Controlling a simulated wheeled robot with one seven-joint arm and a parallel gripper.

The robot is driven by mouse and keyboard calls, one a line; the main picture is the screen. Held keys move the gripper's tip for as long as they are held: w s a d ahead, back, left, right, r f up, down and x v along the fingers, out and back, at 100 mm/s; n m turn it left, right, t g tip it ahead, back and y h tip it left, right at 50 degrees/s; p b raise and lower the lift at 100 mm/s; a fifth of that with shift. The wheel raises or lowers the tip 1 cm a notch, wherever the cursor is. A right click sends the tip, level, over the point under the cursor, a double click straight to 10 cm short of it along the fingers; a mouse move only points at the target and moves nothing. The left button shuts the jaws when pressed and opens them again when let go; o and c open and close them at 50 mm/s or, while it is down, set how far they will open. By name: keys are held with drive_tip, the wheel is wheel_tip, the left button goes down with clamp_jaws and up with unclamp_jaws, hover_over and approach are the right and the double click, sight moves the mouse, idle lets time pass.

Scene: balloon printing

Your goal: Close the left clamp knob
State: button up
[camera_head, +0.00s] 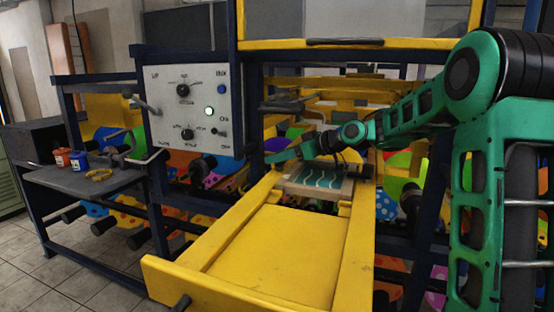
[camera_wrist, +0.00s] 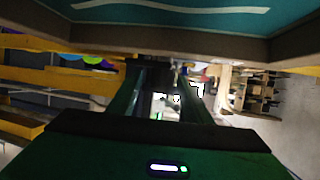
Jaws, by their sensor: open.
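A printing plate (camera_head: 320,179) with teal and white waves lies in the yellow frame (camera_head: 272,255); the plate's edge (camera_wrist: 180,14) also fills the top of the wrist view. My gripper (camera_head: 272,157) is open at the plate's far left side, its green fingers pointing left. In the wrist view my gripper (camera_wrist: 165,85) shows two fingers apart, with small dark parts between or beyond them. I cannot make out the left clamp knob clearly; it may be hidden by my gripper or too dark to tell.
A control panel (camera_head: 190,112) with knobs and a lit button stands left of the frame. A side table (camera_head: 75,178) holds a red cup (camera_head: 62,157), a blue cup (camera_head: 79,160) and a yellow ring (camera_head: 99,175). A yellow beam (camera_head: 355,43) crosses above. Coloured balloon rolls surround the frame.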

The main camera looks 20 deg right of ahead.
drive_tip(key=c, duration=1.1)
drive_tip(key=shift+a, duration=0.15)
